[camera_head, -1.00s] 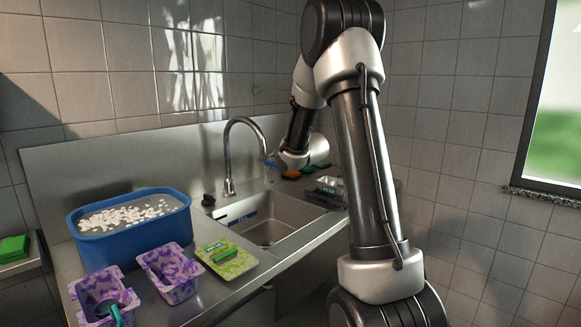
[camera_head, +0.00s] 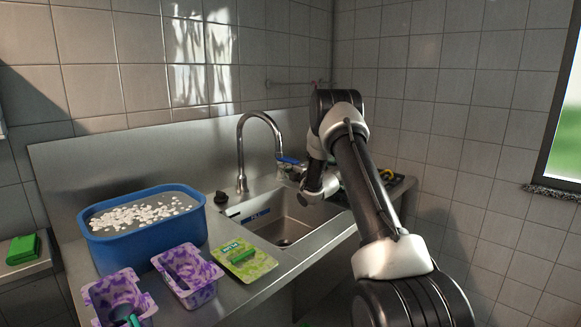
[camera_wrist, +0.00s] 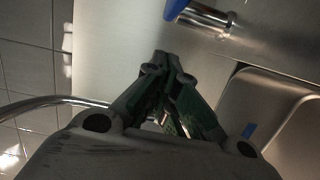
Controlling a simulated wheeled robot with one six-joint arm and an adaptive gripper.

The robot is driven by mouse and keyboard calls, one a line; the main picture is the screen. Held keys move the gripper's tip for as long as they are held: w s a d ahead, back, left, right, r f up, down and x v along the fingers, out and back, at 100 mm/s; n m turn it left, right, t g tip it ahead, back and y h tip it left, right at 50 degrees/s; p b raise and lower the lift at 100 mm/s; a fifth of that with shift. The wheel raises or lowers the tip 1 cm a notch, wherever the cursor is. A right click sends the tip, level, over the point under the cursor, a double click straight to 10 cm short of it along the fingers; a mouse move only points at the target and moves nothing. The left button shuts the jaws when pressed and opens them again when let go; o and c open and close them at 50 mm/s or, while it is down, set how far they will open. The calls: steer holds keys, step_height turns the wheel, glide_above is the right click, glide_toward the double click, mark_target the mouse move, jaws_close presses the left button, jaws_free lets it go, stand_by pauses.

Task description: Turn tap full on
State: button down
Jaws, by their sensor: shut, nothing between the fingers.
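The tap's chrome gooseneck spout (camera_head: 240,150) stands upright behind the sink, arching to the right. Its blue lever (camera_head: 288,160) sits close to my wrist in the head view. In the wrist view, the blue lever (camera_wrist: 177,8) and the chrome body (camera_wrist: 210,19) are at the top edge, partly cut off. My gripper (camera_wrist: 163,62) is shut and empty, its dark green fingers meeting at the tips. The fingertips appear a little apart from the lever, below and left of it. In the head view my arm hides the gripper. I cannot make out running water.
The steel sink (camera_head: 307,226) lies below the tap. A blue tub (camera_head: 140,243) of white pieces, purple containers (camera_head: 190,290) and a green-yellow card (camera_head: 262,266) stand on the counter left of it. A black knob (camera_head: 221,198) sits by the spout.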

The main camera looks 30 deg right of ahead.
mark_target(288, 160)
steer(key=shift+w+d, duration=1.65)
steer(key=shift+w+d+f, duration=0.1)
steer(key=shift+w+d, duration=0.05)
steer(key=shift+d, duration=1.05)
steer(key=shift+w+d, duration=0.1)
steer(key=shift+d, duration=1.1)
